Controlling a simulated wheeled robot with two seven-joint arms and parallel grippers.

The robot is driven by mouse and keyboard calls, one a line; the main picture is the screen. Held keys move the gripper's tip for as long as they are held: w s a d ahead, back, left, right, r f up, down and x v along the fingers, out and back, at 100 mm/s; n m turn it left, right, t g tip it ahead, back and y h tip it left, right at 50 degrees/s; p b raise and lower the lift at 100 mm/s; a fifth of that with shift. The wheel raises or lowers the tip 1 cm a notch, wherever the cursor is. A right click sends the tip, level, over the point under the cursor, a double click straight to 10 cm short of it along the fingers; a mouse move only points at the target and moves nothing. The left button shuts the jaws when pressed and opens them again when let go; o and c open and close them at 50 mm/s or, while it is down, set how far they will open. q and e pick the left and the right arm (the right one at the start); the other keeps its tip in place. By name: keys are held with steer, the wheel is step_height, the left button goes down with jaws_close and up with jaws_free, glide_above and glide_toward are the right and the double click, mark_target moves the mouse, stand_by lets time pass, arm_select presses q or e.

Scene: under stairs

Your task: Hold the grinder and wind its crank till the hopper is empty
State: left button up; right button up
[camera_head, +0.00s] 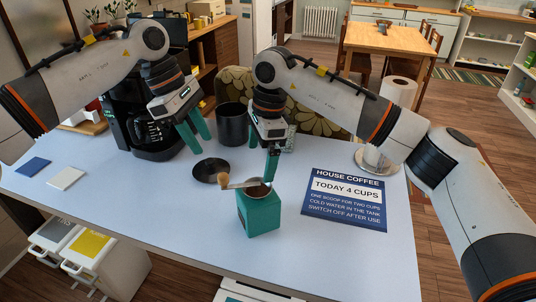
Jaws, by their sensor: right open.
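The grinder (260,218) is a teal box standing upright near the front edge of the table. A round metal hopper with brown contents sits on its top. Its crank (241,184) points left and ends in a wooden knob (223,181). My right gripper (271,178) is open, with its teal fingers pointing down just above the hopper. I see the fingers nearly edge-on and cannot tell whether they touch the crank. My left gripper (196,136) is open and empty, behind and left of the grinder, apart from it.
A black disc (209,170) lies behind the knob, with a dark canister (232,126) beyond. A coffee maker (150,130) stands back left. A blue sign (345,200) lies right, near a paper-towel roll (398,92).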

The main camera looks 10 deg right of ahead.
mark_target(268, 193)
steer(key=shift+s+d+f+n+h, duration=0.15)
steer(key=shift+d+f+n+h, duration=0.1)
steer(key=shift+d+n+h, duration=0.35)
steer(key=shift+d+f, duration=0.15)
steer(key=shift+f, duration=0.15)
step_height(268, 193, down, 12)
steer(key=shift+r, duration=0.25)
steer(key=c, duration=1.3)
arm_select(q)
jaws_close()
